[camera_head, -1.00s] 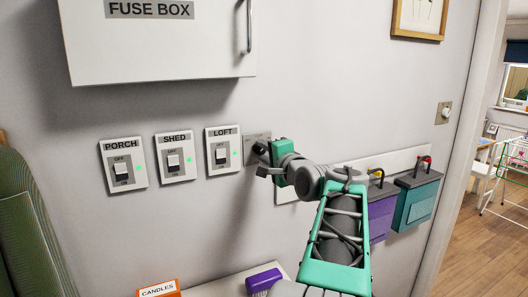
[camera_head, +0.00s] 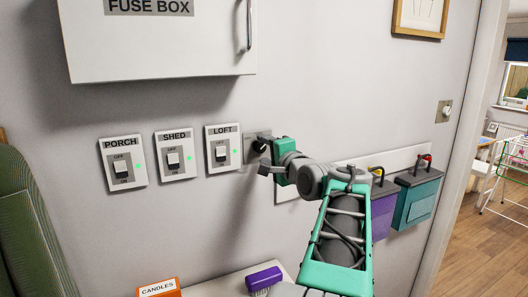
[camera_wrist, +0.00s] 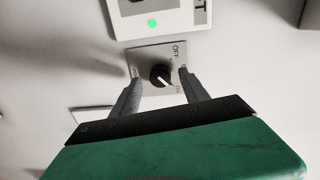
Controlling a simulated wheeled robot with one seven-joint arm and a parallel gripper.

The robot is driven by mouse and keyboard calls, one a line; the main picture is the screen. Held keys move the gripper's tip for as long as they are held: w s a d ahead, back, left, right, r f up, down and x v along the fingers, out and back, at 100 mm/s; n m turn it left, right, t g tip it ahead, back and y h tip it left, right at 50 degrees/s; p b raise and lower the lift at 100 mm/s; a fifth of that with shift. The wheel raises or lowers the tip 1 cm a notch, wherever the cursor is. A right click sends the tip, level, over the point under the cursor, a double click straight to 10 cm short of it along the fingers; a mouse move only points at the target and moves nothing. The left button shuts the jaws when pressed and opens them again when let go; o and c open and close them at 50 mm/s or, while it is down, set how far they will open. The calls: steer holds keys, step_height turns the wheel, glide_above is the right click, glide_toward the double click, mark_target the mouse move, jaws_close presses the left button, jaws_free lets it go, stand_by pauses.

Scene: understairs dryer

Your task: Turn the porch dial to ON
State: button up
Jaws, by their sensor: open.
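A small grey plate with a round black dial (camera_wrist: 160,75) is on the wall, marked OFF and, below it, what looks like ON in the wrist view. A pale line on the knob seems to slant down and right, towards the ON side. Lettering at the plate's left edge is too small to read. My gripper (camera_wrist: 160,79) is open, one finger on each side of the knob; I cannot tell if they touch it. In the head view, the grey plate (camera_head: 250,150) shows right of the LOFT switch, its knob partly hidden behind my gripper (camera_head: 262,157).
The fuse box (camera_head: 160,40) hangs above. Purple (camera_head: 381,215) and teal (camera_head: 418,203) holders are at right; a candles box (camera_head: 158,288) is below.

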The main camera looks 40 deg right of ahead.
steer(key=b+v, duration=0.2)
steer(key=v, duration=0.5)
steer(key=shift+s, duration=0.1)
